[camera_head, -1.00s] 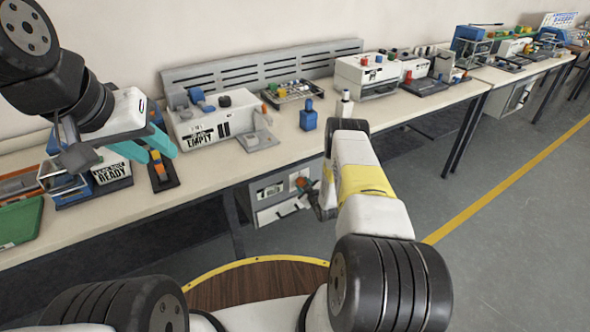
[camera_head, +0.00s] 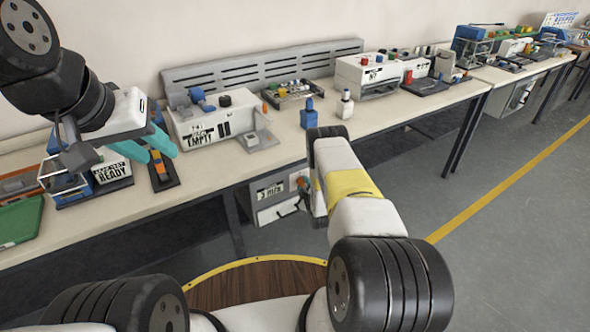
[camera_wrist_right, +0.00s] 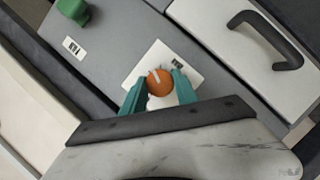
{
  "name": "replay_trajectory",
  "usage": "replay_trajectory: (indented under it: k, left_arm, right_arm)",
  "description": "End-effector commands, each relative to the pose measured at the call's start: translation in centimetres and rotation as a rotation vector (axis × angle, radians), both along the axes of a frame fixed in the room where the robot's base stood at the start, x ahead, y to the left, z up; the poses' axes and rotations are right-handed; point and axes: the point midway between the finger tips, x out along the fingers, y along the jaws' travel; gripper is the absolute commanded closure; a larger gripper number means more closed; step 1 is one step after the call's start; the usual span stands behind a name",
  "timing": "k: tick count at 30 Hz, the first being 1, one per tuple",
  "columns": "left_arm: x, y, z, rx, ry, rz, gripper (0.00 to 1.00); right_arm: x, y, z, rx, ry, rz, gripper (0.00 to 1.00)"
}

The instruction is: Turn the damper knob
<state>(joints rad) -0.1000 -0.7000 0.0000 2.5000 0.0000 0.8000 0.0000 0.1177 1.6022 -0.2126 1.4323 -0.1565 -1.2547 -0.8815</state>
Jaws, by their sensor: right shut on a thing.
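The damper knob (camera_wrist_right: 160,82) is a round orange knob with a pale pointer line, on a white plate on a grey panel in the right wrist view. My right gripper (camera_wrist_right: 159,90) has its teal fingers on either side of the knob and is shut on it. In the head view my right forearm hides the knob and most of that gripper, in front of the grey cabinet (camera_head: 273,201) under the bench. My left gripper (camera_head: 160,143) hangs above the bench at the left, its teal fingers apart with nothing seen between them.
The right wrist view shows a black handle (camera_wrist_right: 265,38) on a white drawer front and a green knob (camera_wrist_right: 73,9) on the panel. The bench (camera_head: 225,172) above carries a blue bottle (camera_head: 308,113), a white bottle (camera_head: 345,104) and several devices. The floor to the right is clear.

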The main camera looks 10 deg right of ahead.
Motion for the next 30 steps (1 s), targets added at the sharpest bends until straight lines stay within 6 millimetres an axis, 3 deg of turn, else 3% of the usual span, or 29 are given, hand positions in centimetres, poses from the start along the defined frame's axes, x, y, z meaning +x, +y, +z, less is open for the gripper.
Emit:
replay_trajectory:
  k: [5,6,9,20,30]
  left_arm:
    - [0.0,0.0,0.0,0.0,0.0,0.0,0.64]
    - [0.0,0.0,0.0,0.0,0.0,0.0,0.64]
    - [0.0,0.0,0.0,0.0,0.0,0.0,0.64]
    - [0.0,0.0,0.0,0.0,0.0,0.0,0.64]
    - [0.0,0.0,0.0,0.0,0.0,0.0,0.64]
  right_arm:
    - [-0.1,0.1,-0.1,0.001,0.002,0.001,1.0]
    - [-0.1,0.1,-0.1,0.001,0.002,0.001,0.57]
    - [-0.1,0.1,-0.1,0.001,0.002,0.001,0.43]
    - [-0.5,0.0,0.1,0.002,0.002,0.001,0.43]
    - [-5.7,-0.1,1.3,0.001,0.003,0.001,0.43]
